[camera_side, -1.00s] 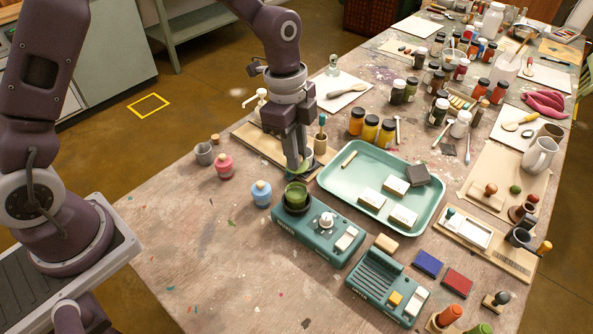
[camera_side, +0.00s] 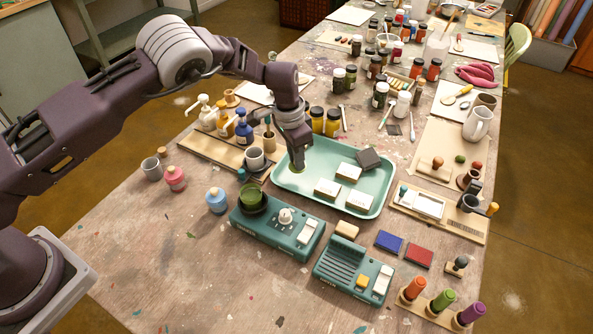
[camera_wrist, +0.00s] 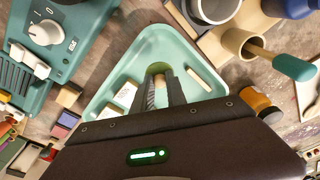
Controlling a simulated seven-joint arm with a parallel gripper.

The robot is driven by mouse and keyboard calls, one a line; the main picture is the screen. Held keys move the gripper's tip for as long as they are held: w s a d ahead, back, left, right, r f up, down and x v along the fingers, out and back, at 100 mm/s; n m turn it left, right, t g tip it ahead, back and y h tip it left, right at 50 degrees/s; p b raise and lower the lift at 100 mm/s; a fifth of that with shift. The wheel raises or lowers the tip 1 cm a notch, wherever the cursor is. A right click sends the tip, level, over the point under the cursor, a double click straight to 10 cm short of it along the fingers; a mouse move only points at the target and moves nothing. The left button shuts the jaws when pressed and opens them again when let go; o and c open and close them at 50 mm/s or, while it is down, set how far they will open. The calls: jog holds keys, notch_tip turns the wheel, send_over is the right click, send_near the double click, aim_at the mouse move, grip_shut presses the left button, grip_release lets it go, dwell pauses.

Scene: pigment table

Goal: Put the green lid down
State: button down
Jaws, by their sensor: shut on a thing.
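My gripper (camera_side: 297,164) points down over the left part of the mint-green tray (camera_side: 376,211), shut on the green lid (camera_side: 297,172). The lid is small in the side view and partly hidden by the fingers. In the wrist view the lid (camera_wrist: 158,67) shows as a green disc at the tips of my gripper (camera_wrist: 161,82), with the tray (camera_wrist: 103,97) behind it. I cannot tell whether the lid touches the tray floor. A green pot (camera_side: 252,196) sits on the teal hot plate unit (camera_side: 270,229).
A pale stick (camera_wrist: 199,79) lies in the tray near the lid. A grey cup (camera_side: 255,158) and pump bottles (camera_side: 243,130) stand left of the tray.

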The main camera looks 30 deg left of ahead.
aim_at(297, 178)
jog(key=shift+f, duration=2.3)
jog(key=c, duration=1.3)
grip_release()
jog(key=shift+c, duration=0.2)
jog(key=shift+r, duration=0.1)
